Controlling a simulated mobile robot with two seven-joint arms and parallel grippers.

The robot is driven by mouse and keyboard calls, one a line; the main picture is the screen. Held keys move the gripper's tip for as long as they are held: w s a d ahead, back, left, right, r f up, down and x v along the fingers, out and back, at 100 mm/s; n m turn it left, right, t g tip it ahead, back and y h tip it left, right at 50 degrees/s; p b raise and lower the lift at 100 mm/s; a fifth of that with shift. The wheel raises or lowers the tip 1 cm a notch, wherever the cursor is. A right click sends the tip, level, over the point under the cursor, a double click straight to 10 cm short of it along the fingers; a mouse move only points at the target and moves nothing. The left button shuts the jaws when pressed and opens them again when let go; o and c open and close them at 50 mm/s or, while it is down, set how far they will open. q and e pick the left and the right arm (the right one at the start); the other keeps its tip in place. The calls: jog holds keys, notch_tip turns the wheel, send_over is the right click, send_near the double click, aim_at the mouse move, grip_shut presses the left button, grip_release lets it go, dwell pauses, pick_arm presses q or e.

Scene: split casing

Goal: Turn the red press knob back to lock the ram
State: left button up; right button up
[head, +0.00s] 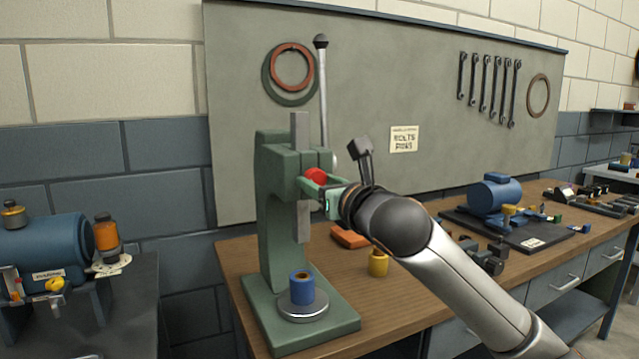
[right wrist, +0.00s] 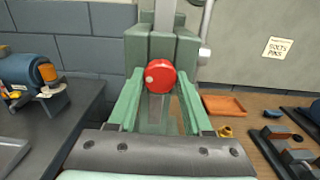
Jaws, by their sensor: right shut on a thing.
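The green press (head: 270,190) stands on the left end of the wooden bench. Its red knob (head: 316,176) is on the side of the press head and shows as a round red disc with a pale dot left of centre in the right wrist view (right wrist: 162,76). My right gripper (head: 326,185) is at the knob, its green fingers one on each side, shut on it. The grey ram (head: 303,222) hangs below the head, above a blue cylinder (head: 302,289) on the round grey plate (head: 303,306). A gap shows between ram and cylinder. My left gripper is not in view.
An upright lever (head: 323,100) rises behind the press head. An orange tray (head: 349,237) and a yellow part (head: 378,263) lie on the bench (head: 410,300) close to my right arm. A blue motor (head: 495,193) stands farther right. A dark side table with a blue machine (head: 45,255) is at left.

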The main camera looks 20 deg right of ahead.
grip_shut()
